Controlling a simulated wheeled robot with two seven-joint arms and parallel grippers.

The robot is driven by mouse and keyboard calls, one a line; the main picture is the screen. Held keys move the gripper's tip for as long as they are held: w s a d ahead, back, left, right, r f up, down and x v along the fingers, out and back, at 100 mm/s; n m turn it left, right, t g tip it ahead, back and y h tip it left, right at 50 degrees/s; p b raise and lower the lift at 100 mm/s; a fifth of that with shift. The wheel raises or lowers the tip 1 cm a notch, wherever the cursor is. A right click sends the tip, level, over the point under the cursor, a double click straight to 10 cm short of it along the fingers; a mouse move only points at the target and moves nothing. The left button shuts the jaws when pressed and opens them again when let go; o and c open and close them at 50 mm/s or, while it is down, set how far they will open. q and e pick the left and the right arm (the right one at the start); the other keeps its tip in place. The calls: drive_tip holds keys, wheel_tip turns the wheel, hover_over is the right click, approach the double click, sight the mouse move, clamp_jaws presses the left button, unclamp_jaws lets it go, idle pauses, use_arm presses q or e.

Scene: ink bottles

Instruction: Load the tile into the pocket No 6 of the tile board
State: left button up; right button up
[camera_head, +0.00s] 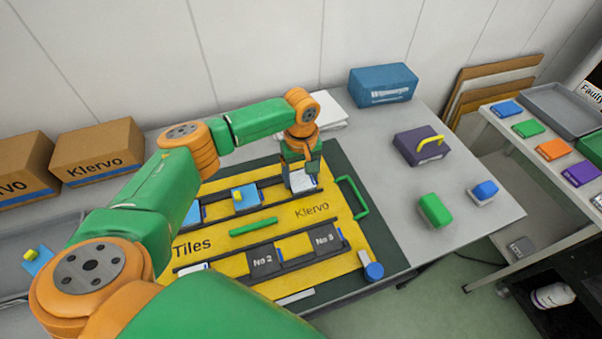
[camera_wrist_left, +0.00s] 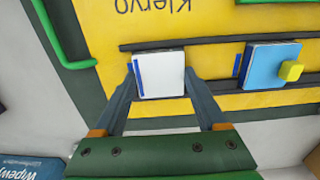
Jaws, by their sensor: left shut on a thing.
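My left gripper (camera_head: 301,172) is over the far right end of the yellow tile board (camera_head: 215,270). In the left wrist view, its two fingers (camera_wrist_left: 160,88) are closed on opposite edges of a white tile (camera_wrist_left: 160,72). A blue strip shows beside the tile. The white tile also shows under the gripper in the head view (camera_head: 302,182). It sits at the right end of the far row; I cannot tell whether it is seated. The number of that pocket is hidden. Near-row pockets No 2 (camera_head: 264,264) and No 3 (camera_head: 324,240) show bare dark floors.
A blue tile with a yellow knob (camera_head: 247,198) lies in the far row, left of the gripper. A green handle (camera_head: 354,197) stands at the board's right end. A blue box (camera_head: 383,84), a purple block (camera_head: 421,146) and a green block (camera_head: 435,210) stand to the right.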

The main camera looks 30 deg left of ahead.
sight(301, 180)
use_arm(q)
drive_tip(key=o, duration=1.4)
wheel_tip(301, 180, up, 12)
drive_tip(key=b, duration=0.1)
drive_tip(key=shift+r, duration=0.1)
